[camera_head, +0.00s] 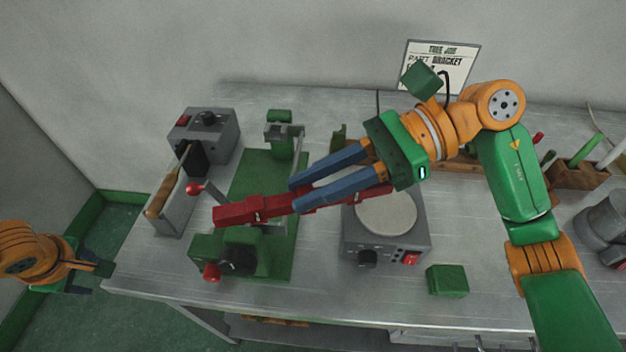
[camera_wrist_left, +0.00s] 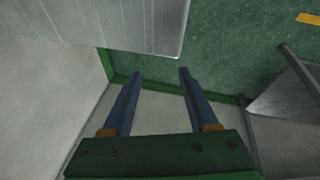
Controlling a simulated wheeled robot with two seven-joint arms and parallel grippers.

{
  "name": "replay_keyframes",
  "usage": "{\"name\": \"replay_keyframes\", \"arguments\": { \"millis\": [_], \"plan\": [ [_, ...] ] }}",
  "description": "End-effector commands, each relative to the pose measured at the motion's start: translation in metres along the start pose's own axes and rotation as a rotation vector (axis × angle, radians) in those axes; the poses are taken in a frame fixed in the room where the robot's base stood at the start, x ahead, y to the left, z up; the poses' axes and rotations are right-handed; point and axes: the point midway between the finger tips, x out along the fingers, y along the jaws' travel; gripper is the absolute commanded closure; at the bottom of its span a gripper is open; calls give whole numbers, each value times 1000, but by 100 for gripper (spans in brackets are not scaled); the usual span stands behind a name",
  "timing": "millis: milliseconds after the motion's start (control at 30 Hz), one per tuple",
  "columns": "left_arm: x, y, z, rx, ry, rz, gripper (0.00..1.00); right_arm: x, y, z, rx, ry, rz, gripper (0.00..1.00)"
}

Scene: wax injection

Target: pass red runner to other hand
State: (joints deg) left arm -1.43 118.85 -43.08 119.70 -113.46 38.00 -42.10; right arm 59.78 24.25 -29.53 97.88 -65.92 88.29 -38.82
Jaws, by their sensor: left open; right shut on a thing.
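The red runner (camera_head: 260,207) is a long red bar in the head view. My right gripper (camera_head: 322,182) is shut on it with blue fingers, and the runner sticks out to the left above the green fixture. Part of the runner is hidden behind the fingers. My left gripper (camera_head: 97,279) is at the far left of the head view, off the table's left edge and well apart from the runner. In the left wrist view its two blue fingers (camera_wrist_left: 156,74) are spread with nothing between them.
A green fixture (camera_head: 262,172) with red-knobbed levers stands below the runner. A grey hotplate (camera_head: 385,240) is right of it, and a grey box (camera_head: 208,135) with a wooden-handled tool is at left. A green block (camera_head: 447,280) lies near the front edge of the table (camera_head: 335,318).

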Motion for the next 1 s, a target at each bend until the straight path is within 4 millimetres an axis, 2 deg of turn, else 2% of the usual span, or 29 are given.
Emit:
{"name": "replay_keyframes", "arguments": {
  "millis": [33,100,267,300,367,400,467,500,567,633,667,733,800,833,933,967,1000],
  "plan": [
    [12,-28,4,-210,2,-82,41,0,0,0,0,0,0,100],
    [25,-68,8,-579,37,-193,41,0,0,0,0,0,0,100],
    [41,-162,26,-1437,253,-419,41,0,0,0,0,0,0,100],
    [45,-185,38,-1669,317,-479,41,0,0,0,0,0,0,100],
    [55,-210,69,-2032,384,-593,41,0,0,0,0,0,0,100],
    [64,-215,94,-2246,390,-679,41,0,0,0,0,0,0,100],
    [82,-205,131,-2501,334,-802,41,0,0,0,0,0,0,100],
    [95,-191,151,-2631,265,-871,41,0,0,0,0,0,0,100],
    [114,-161,176,-2780,128,-958,41,0,0,0,0,0,0,100],
    [135,-121,201,-2915,-61,-1041,41,0,0,0,0,0,0,100],
    [143,-103,211,2932,144,1058,41,0,0,0,0,0,0,100],
    [163,-63,232,2748,299,998,41,0,0,0,0,0,0,100],
    [181,-37,252,2562,364,916,41,0,0,0,0,0,0,100],
    [188,-32,260,2494,367,880,41,0,0,0,0,0,0,100],
    [207,-32,297,2295,292,779,41,0,0,0,0,0,0,100],
    [212,-39,310,2242,245,747,41,0,0,0,0,0,0,100],
    [218,-56,324,2187,173,698,41,0,0,0,0,0,0,100]
  ]
}}
